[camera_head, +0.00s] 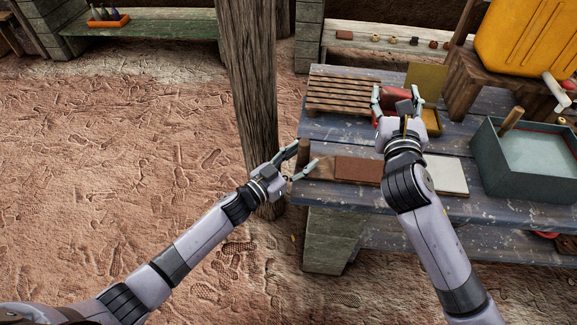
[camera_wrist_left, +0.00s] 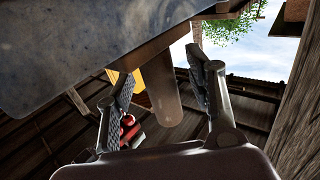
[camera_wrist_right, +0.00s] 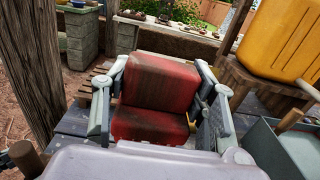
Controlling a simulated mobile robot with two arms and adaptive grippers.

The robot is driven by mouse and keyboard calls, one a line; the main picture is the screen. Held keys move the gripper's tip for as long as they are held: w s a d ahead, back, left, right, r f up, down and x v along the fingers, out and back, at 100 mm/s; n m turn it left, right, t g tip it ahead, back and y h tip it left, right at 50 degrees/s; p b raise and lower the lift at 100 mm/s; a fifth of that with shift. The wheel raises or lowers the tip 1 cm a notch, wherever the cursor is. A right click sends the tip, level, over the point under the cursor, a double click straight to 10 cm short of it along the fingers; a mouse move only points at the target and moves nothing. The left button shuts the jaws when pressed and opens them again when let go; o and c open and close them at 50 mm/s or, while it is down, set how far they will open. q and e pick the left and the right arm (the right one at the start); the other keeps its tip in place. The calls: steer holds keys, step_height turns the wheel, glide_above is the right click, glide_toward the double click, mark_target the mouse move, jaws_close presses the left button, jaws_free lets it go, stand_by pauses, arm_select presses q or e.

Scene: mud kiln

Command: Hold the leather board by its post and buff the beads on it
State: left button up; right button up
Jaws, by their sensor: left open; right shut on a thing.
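The leather board (camera_head: 358,170) lies on the blue-grey bench, brown in the middle with a pale section (camera_head: 443,174) at its right. Its round wooden post (camera_head: 301,160) stands at its left end and shows in the left wrist view (camera_wrist_left: 163,90). My left gripper (camera_head: 307,154) is open, with its fingers on either side of the post and gaps visible in the left wrist view. My right gripper (camera_head: 397,91) is shut on a red block (camera_wrist_right: 158,92), above the bench behind the board. I cannot make out beads on the board; my right arm covers part of it.
A slatted wooden rack (camera_head: 345,92) lies behind the board. A grey-green basin (camera_head: 488,165) stands at the right, near a yellow jerrycan (camera_head: 520,38) on a wooden stand. A wooden pillar (camera_head: 250,85) rises close behind my left gripper. Small items line the back shelf.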

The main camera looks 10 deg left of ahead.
arm_select(q)
steer(key=shift+w+d, duration=0.4)
jaws_close()
stand_by(0.5)
stand_by(0.6)
